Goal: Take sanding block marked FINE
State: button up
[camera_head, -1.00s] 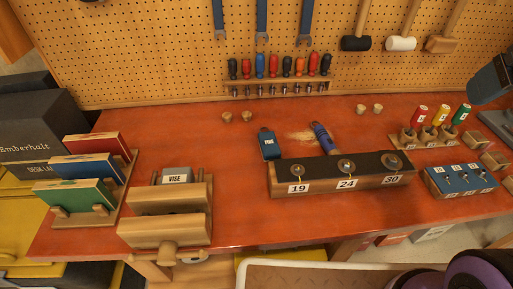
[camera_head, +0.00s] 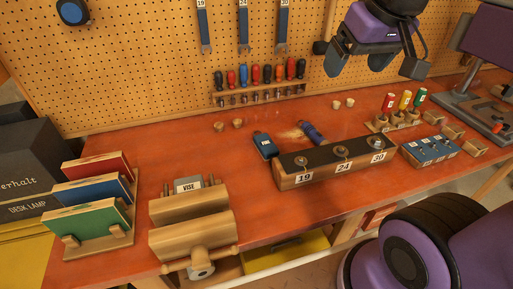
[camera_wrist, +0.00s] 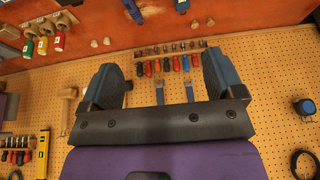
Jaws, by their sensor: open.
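The sanding block marked FINE (camera_head: 264,145) is a small dark blue block with a pale label. It lies on the red-orange bench top behind the left end of the long wooden holder marked 19, 24 and 30. My gripper (camera_head: 382,62) is open and empty, high in front of the pegboard at the upper right of the head view, well above and to the right of the block. In the wrist view its two fingers (camera_wrist: 165,85) stand wide apart with nothing between them.
The dark-topped holder (camera_head: 335,163) stands just in front of the block. A blue-handled tool (camera_head: 312,133) lies right of it beside sawdust. The wooden vise (camera_head: 192,225) is front left, with a book rack (camera_head: 95,215) further left. Screwdrivers (camera_head: 260,75) hang behind.

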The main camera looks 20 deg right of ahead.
jog(key=w+a+f+g, duration=0.1)
jog(key=w+a+f, duration=0.15)
jog(key=w, duration=0.45)
jog(key=n+g, duration=0.1)
jog(key=g, duration=0.2)
send_over(266, 142)
jog(key=f, duration=2.4)
jog(key=shift+s+a+f, duration=0.15)
jog(key=shift+a+f, duration=0.05)
notch_tip(266, 142, down, 10)
jog(key=shift+d+f, duration=0.1)
jog(key=shift+d, duration=0.05)
jog(key=c, duration=1)
